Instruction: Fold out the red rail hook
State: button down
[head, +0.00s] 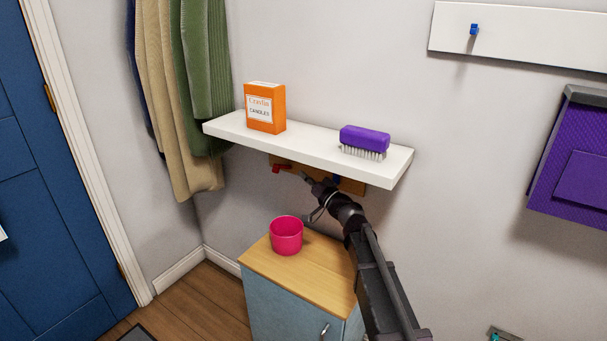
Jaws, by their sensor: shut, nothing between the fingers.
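The red rail hook (278,169) shows as a small red piece on a wooden rail (352,186) under the white shelf. The shelf hides the upper part of the rail. Whether the hook is folded in or out is too small to tell. My gripper (306,177) is shut and empty, just right of the red hook and below the shelf's front edge. A small gap shows between the fingertips and the hook in the picture; their distance in depth I cannot tell.
The white shelf (310,148) close above holds an orange candle box (265,108) and a purple brush (364,140). Below stands a cabinet (300,275) with a pink pot (286,236). Coats (190,90) hang at the left.

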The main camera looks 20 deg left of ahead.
jog(key=p+x, duration=0.2)
jog(key=x, duration=0.7)
jog(key=shift+d+f, duration=0.1)
jog(key=shift+d, duration=0.2)
dwell(0.3)
